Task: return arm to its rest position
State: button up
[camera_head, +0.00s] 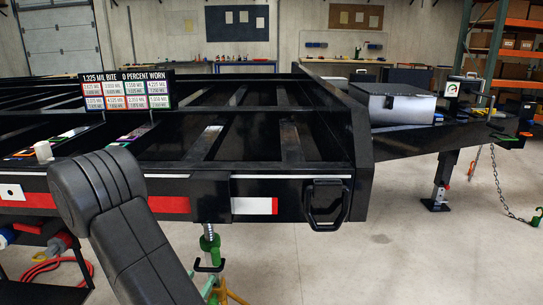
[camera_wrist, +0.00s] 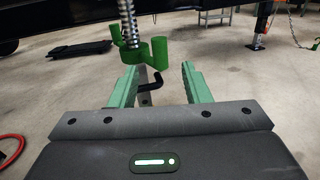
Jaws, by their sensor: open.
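Beyond the fingertips a green clamp-like part (camera_wrist: 145,57) hangs below a threaded rod with a coil (camera_wrist: 128,20). A black bent handle (camera_wrist: 152,84) shows between the fingers, seemingly beyond them; I cannot tell whether anything touches. In the head view my dark arm covers the lower left, and the spring and green part (camera_head: 210,243) hang under the black trailer frame (camera_head: 250,185). Green finger-like pieces show at the bottom beside my arm.
A black grab handle (camera_head: 325,205) sticks out of the trailer's side. A grey box (camera_head: 395,103) sits on the trailer tongue, with a jack stand (camera_head: 441,180) and a chain (camera_head: 505,195) at right. A red hose (camera_head: 55,268) lies lower left. The right floor is largely clear.

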aim_at(214, 257)
jog(key=shift+b+x, duration=0.7)
jog(key=shift+x, duration=4.6)
jog(key=shift+d, duration=0.1)
